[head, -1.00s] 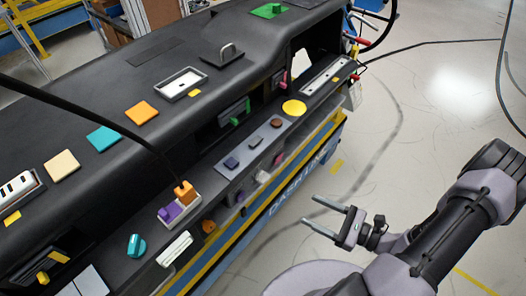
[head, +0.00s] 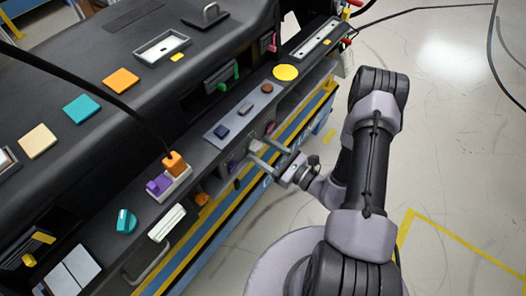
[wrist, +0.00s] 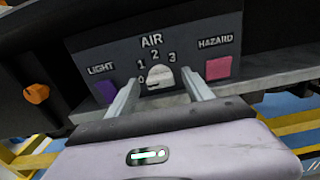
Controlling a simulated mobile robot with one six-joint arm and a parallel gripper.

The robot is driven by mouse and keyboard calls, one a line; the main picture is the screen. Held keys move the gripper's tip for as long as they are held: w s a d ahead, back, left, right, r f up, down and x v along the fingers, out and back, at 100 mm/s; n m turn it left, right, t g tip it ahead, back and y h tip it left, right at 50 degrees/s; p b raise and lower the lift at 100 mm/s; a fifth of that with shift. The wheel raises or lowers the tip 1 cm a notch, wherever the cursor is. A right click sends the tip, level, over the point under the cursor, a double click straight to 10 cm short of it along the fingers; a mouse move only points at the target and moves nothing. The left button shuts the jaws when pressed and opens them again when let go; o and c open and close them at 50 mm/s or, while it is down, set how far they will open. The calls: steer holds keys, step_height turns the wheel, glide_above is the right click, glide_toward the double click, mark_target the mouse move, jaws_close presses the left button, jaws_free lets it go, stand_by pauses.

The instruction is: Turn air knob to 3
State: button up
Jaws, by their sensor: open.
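The air knob (wrist: 160,76) is a small pale grey knob on the dark front panel, below the word AIR. The marks 0, 1, 2 and 3 run around it from lower left to right. I cannot tell clearly which mark it points at. My gripper (wrist: 160,84) is open, with one finger on each side of the knob; I see no clear contact. In the head view my gripper (head: 260,150) reaches the panel's front face from the right, and the knob there is small and partly hidden.
A purple LIGHT button (wrist: 106,91) is left of the left finger, and a pink HAZARD button (wrist: 218,68) is right of the right finger. An orange knob (wrist: 36,93) is farther left. A yellow and blue rail (head: 222,208) runs below the panel. Open floor lies right.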

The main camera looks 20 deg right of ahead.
steer(key=shift+c, duration=0.4)
jaws_close()
steer(key=m+p, duration=0.1)
steer(key=m, duration=0.4)
steer(key=shift+m, duration=0.4)
steer(key=shift+w+d+f+m+p, duration=0.1)
steer(key=shift+m+p, duration=0.55)
steer(key=shift+m, duration=1.95)
steer(key=shift+o, duration=0.4)
jaws_free()
